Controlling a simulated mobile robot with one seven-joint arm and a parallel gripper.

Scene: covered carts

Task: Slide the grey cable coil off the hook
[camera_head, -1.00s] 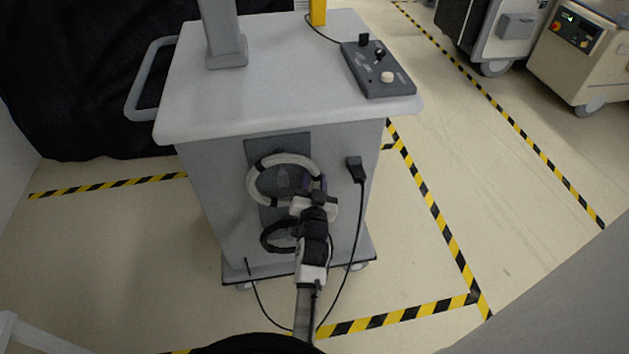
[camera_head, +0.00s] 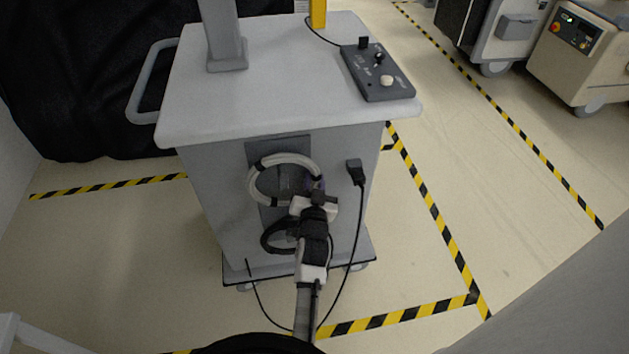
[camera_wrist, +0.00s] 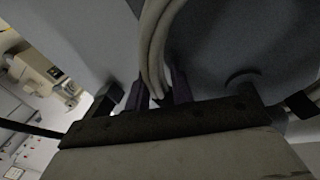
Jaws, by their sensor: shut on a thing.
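The grey cable coil (camera_head: 256,172) is a pale ring with dark bands, upright at the cart's front panel. My gripper (camera_head: 318,188) is at the coil's lower right side. In the wrist view, the coil's strands (camera_wrist: 153,45) run down between the two dark purple-tinged fingers of my gripper (camera_wrist: 160,92), which are shut on them. The hook is not clearly visible, so I cannot tell whether the coil still rests on it. A black coil (camera_head: 272,238) hangs below, partly hidden by my arm.
The grey cart (camera_head: 210,105) carries a control box (camera_head: 378,72) on top. A black plug (camera_head: 355,172) with a hanging cable is to the right of my gripper. Yellow-black floor tape (camera_head: 430,205) runs right of the cart. Other carts (camera_head: 570,55) stand at the back right.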

